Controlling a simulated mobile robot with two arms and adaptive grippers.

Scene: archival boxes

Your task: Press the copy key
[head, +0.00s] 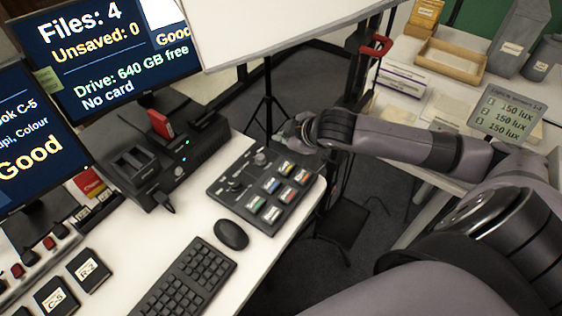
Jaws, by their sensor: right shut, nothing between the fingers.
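A dark control panel (262,183) with several coloured, labelled keys lies on the white desk, left of centre. Its keys include a blue one (270,185) and a green one (255,204). The labels are too small to read, so I cannot tell which is the copy key. My right gripper (287,130) is shut and empty beyond the panel's far right edge, apart from the keys as far as I can see. My wrist partly hides it. My left gripper is not in view.
A monitor (100,45) reads "Unsaved: 0" and "No card". A black dock (150,160) holds a red item (159,124). A mouse (231,234) and keyboard (185,280) lie near the panel. A tripod (268,100) stands behind; another table with a wooden tray (450,62) is right.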

